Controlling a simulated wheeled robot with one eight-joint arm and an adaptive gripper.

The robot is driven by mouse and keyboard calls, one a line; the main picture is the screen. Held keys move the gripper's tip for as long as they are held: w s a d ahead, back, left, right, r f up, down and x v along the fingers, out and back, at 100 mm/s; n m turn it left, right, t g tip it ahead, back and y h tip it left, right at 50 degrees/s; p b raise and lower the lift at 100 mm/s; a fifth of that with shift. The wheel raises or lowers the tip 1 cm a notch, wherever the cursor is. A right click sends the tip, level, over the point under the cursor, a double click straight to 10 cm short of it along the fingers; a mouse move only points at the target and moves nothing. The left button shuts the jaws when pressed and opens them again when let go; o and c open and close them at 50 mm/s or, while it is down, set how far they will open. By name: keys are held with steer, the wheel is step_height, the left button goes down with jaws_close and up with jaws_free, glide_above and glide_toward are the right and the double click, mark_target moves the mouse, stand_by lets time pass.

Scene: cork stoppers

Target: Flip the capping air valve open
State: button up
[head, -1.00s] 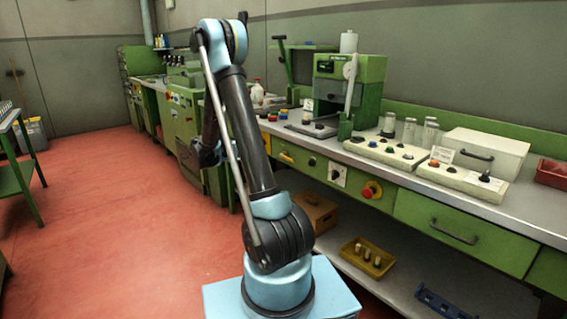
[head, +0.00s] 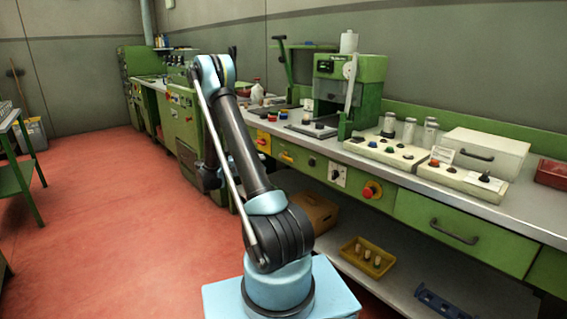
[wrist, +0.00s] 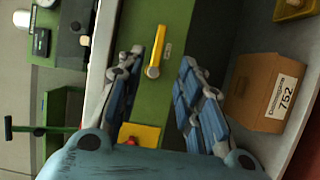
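In the head view the yellow lever (head: 286,157) shows small on the bench front, just right of my arm. My gripper (wrist: 158,62) is open and empty. Its two blue-padded fingers appear on either side of the lever in the wrist view, and I see no contact. How far the fingertips are from the panel I cannot tell. In the head view my arm largely hides the gripper.
A yellow plate with a red knob (wrist: 138,134) is near the left finger's base. A brown box labelled 752 (wrist: 265,92) sits on the lower shelf. The bench top (head: 385,172) carries a green press (head: 368,85) and control boxes. Red floor (head: 110,220) is clear at left.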

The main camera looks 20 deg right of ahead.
mark_target(287, 159)
steer(key=d, duration=1.2)
steer(key=shift+s+d, duration=0.25)
jaws_close()
